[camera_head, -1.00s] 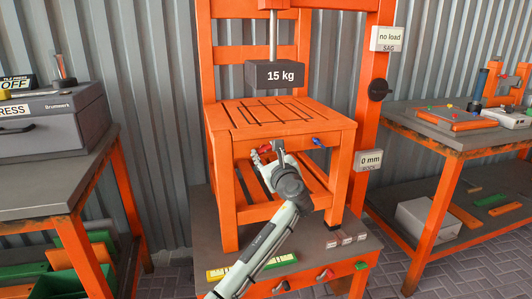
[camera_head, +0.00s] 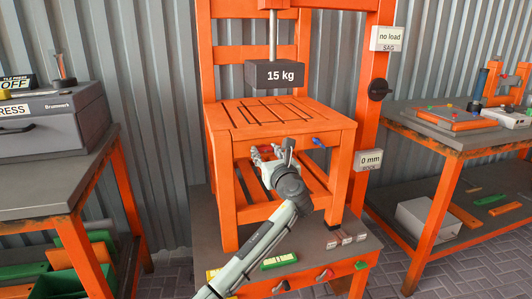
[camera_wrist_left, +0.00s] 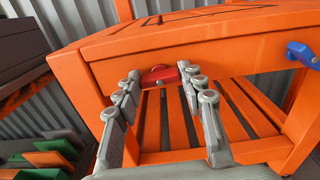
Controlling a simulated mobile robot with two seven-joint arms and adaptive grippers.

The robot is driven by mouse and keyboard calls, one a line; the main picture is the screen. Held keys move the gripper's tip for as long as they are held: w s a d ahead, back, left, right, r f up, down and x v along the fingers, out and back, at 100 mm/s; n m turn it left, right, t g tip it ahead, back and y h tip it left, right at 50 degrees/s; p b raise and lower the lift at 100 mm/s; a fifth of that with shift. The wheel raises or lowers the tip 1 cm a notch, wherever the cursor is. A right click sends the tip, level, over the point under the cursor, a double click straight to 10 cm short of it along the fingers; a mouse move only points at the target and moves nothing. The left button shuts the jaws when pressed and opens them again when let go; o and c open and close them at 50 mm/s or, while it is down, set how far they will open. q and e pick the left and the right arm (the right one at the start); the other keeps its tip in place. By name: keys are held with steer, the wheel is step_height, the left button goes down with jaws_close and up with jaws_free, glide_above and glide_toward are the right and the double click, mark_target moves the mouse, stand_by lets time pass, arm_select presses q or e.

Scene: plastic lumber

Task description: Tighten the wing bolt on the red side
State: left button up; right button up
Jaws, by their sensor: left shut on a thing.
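The red wing bolt (camera_wrist_left: 158,75) sits in the front rail of the orange chair (camera_head: 285,130), under the seat. My left gripper (camera_head: 268,152) is at the rail from below, its fingers on either side of the red bolt; it also shows in the left wrist view (camera_wrist_left: 160,82). It is shut on the red bolt, with one fingertip touching the red wing's right end. The fingers partly hide the bolt in the head view. A blue wing bolt (camera_wrist_left: 302,54) sits farther right on the same rail. My right gripper is not in view.
A 15 kg weight (camera_head: 279,75) hangs above the seat. The chair stands on a grey bench top (camera_head: 310,248) with small blocks at its front right. A press (camera_head: 50,115) is on the left table, and another table (camera_head: 450,135) stands right.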

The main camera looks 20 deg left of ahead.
arm_select(q)
steer(key=o, duration=1.1)
steer(key=shift+o, duration=0.2)
steer(key=v, duration=1.2)
